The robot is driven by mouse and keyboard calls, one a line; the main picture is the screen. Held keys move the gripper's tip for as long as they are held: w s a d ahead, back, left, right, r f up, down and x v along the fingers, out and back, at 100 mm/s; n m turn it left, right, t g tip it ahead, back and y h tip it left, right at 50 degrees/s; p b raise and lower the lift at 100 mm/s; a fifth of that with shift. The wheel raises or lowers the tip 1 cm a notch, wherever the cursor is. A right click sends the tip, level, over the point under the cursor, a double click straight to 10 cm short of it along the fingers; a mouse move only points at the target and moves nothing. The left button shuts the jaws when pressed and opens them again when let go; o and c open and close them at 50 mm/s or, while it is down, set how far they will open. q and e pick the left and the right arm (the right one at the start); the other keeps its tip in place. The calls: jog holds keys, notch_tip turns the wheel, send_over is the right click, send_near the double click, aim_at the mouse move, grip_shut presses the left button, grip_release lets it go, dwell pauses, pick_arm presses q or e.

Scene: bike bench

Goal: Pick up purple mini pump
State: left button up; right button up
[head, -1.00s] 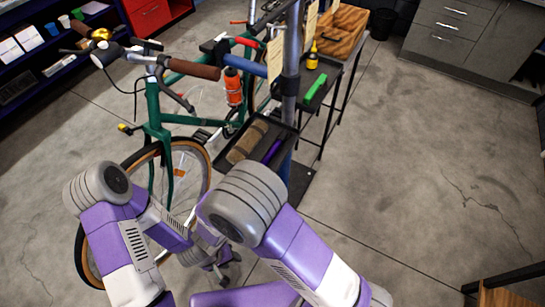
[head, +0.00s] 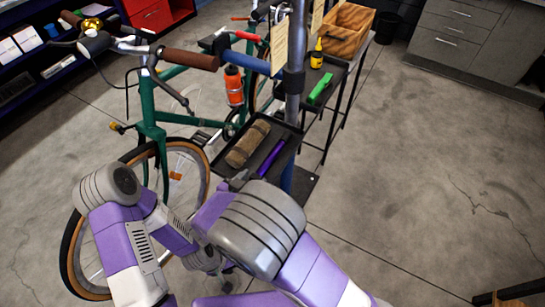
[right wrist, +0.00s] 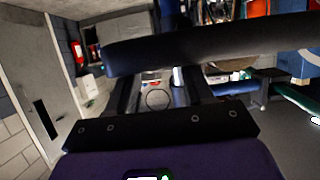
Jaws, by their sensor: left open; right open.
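The purple mini pump (head: 271,158) lies in a small black tray (head: 217,160) beside a brown rolled bundle (head: 248,144), in the head view. My right gripper (head: 236,183) is at the tray's near edge, below and left of the pump and apart from it; my own arm partly hides it. In the right wrist view my right gripper (right wrist: 162,85) is open with nothing seen between its fingers. A dark bar crosses in front of it there, and I cannot make out the pump. My left gripper (head: 228,284) is low, near the front wheel, mostly hidden by my arms.
A blue-grey post (head: 293,95) stands just right of the tray. A green bike (head: 150,110) with an orange bottle (head: 233,86) is on the left. Behind are a green tool (head: 320,88), a yellow bottle (head: 317,54) and a wooden crate (head: 348,30).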

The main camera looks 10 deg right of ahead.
jog(key=shift+b+x, duration=0.5)
jog(key=shift+x, duration=0.75)
jog(key=shift+s+a, duration=0.1)
jog(key=c, duration=0.8)
